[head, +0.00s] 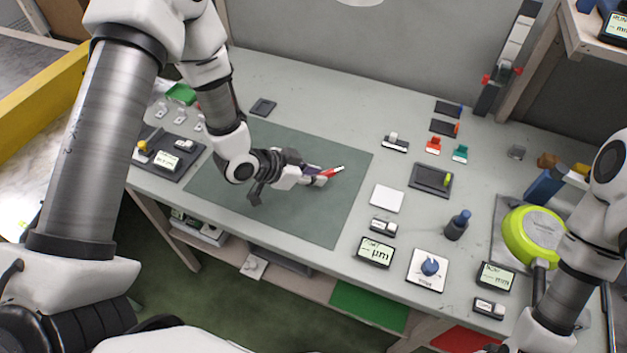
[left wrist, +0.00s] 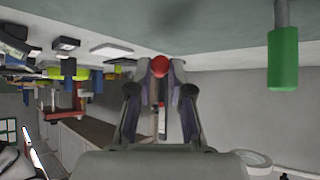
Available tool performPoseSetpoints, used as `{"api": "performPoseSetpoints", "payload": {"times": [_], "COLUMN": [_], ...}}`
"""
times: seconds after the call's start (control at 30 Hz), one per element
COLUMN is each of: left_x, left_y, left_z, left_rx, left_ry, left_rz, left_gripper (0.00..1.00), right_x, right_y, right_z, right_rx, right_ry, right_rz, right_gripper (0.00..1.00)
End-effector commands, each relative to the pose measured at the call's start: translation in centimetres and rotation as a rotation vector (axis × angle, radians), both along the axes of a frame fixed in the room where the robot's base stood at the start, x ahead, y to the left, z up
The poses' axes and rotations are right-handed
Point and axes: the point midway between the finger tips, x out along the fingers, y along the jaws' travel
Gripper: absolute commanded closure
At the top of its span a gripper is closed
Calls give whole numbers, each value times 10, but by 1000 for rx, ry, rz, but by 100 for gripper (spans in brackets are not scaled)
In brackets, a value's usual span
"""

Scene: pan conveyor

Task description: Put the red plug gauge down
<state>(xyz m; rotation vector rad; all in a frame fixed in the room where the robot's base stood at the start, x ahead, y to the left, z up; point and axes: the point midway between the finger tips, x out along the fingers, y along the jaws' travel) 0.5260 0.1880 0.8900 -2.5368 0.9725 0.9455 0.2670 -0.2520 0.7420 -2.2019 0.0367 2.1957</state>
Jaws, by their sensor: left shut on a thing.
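The red plug gauge (head: 332,172) is in my left gripper (head: 318,178), over the right part of the dark green mat (head: 312,220). In the head view its red part and a pale, dark-tipped end stick out past the fingers, pointing right. In the left wrist view a round red end (left wrist: 160,66) shows between the fingertips of the left gripper (left wrist: 160,72). The fingers are shut on it and hide part of it. I cannot tell whether the gauge touches the mat. My right arm is at the right edge, but its gripper is not visible.
A white square plate (head: 387,198), a dark tray (head: 430,180) and small red (head: 433,146) and teal (head: 460,153) items stand right of the mat. A green pan (head: 533,235) is farther right. A green cylinder (left wrist: 283,58) shows in the left wrist view. Most of the mat is bare.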

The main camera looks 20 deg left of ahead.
Motion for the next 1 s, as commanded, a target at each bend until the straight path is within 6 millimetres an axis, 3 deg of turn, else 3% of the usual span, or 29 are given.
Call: {"api": "performPoseSetpoints", "payload": {"times": [0.2,0.57,0.6,0.63,1.0], "left_x": [0,1,1,1,0], "left_y": [0,0,0,0,0], "left_z": [-32,-40,-38,-38,-32], "left_rx": [1,0,0,0,0], "left_ry": [5,1,1,1,1], "left_rz": [-2,-1,-1,-1,-1], "left_gripper": [100,100,66,56,55], "right_x": [0,0,0,0,0], "right_y": [0,0,0,0,0], "right_z": [9,4,5,5,10], "right_rx": [0,0,0,0,0], "right_ry": [0,0,0,0,0], "right_rz": [0,0,0,0,0], "right_gripper": [55,55,55,55,55]}}
